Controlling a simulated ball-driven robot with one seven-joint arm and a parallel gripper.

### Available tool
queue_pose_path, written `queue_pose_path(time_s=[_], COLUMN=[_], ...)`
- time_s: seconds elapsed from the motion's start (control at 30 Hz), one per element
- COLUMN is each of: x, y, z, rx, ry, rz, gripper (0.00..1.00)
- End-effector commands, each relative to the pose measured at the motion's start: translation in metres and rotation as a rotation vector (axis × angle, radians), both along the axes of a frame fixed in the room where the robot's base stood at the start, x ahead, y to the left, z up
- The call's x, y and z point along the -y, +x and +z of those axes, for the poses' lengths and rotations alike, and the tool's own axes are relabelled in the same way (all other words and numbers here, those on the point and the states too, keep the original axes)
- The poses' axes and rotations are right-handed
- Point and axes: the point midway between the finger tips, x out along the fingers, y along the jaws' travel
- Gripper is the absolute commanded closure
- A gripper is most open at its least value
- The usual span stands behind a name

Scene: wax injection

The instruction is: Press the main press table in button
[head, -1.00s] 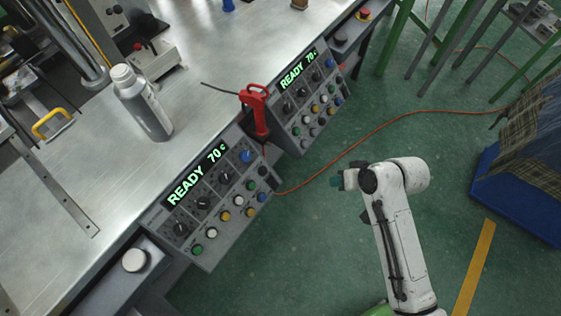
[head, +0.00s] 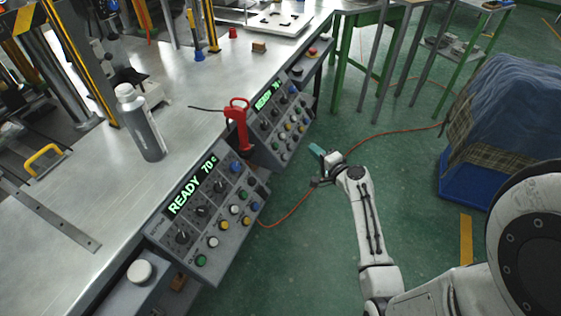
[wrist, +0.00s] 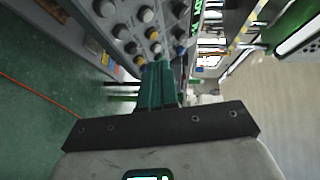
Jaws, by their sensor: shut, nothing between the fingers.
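The near control panel (head: 212,212) shows "READY 70c" in green above dark knobs and rows of small white, yellow, blue and green buttons. A far panel (head: 275,118) with a similar green display sits further along the table edge. The button labels are too small to read, so I cannot tell which is the table in button. My gripper (head: 317,151) is in the open space right of the panels, apart from them. In the wrist view its teal fingers (wrist: 158,85) are together and empty, with panel knobs and buttons (wrist: 138,20) beyond their tips.
A large white round button (head: 140,271) is on a grey box at lower left. A red-handled tool (head: 238,125) stands between the panels. A grey bottle (head: 142,128) stands on the metal table (head: 60,225). An orange cable (head: 290,212) crosses the green floor. A blue bin (head: 455,190) is at right.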

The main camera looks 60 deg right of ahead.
Motion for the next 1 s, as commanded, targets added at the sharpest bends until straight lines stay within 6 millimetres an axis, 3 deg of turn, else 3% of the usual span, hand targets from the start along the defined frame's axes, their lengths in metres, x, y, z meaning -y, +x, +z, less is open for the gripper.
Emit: queue_pose_path(time_s=[0.37,0.8,1.0], x=[-0.001,-0.005,-0.006], y=[0.011,0.054,0.065], z=[-0.010,-0.048,-0.056], rx=[-0.001,-0.003,-0.004], ry=[-0.001,-0.001,-0.003], rz=[0.004,0.005,0.004], gripper=[1.00,1.00,1.00])
